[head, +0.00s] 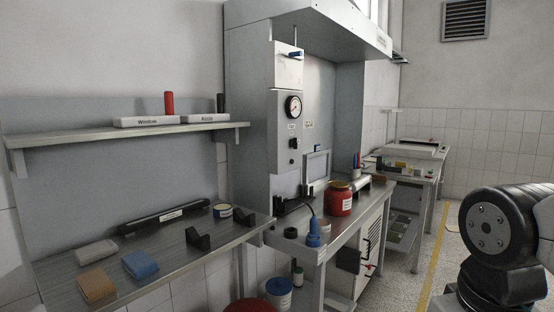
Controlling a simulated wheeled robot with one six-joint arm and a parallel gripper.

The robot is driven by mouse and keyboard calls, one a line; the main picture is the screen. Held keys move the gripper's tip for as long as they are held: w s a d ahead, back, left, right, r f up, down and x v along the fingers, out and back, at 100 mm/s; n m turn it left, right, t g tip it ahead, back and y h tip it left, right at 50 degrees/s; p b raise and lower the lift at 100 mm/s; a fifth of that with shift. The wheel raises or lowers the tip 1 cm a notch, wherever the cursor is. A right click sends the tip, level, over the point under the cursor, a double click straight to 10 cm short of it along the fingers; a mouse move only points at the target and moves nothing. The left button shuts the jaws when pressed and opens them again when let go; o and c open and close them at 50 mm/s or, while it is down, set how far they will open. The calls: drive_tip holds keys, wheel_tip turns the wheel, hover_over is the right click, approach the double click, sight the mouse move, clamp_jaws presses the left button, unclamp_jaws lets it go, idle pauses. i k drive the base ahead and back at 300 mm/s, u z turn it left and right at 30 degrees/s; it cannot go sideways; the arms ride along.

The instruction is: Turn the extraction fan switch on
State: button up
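A grey control panel (280,125) is fixed to the left front post of the metal hood. It carries a round white gauge (293,107) with a red mark. Below the gauge is a small dark switch (293,143), with another small dark fitting (293,160) under it. Small labels beside them are too small to read, so I cannot tell for certain which is the fan switch or how it is set. A blue-handled lever (295,54) is on the pale box above the gauge. My gripper is out of view; only part of my arm shows at the lower right.
A shelf (70,139) with labelled blocks and a lower bench (150,275) with sponges stand left. Open floor (435,245) lies to the right.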

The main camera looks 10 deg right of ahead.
sight(293, 143)
drive_tip(key=u, duration=0.05)
drive_tip(key=k, duration=0.35)
drive_tip(key=z, duration=0.85)
drive_tip(key=i, duration=1.45)
drive_tip(key=u, duration=0.55)
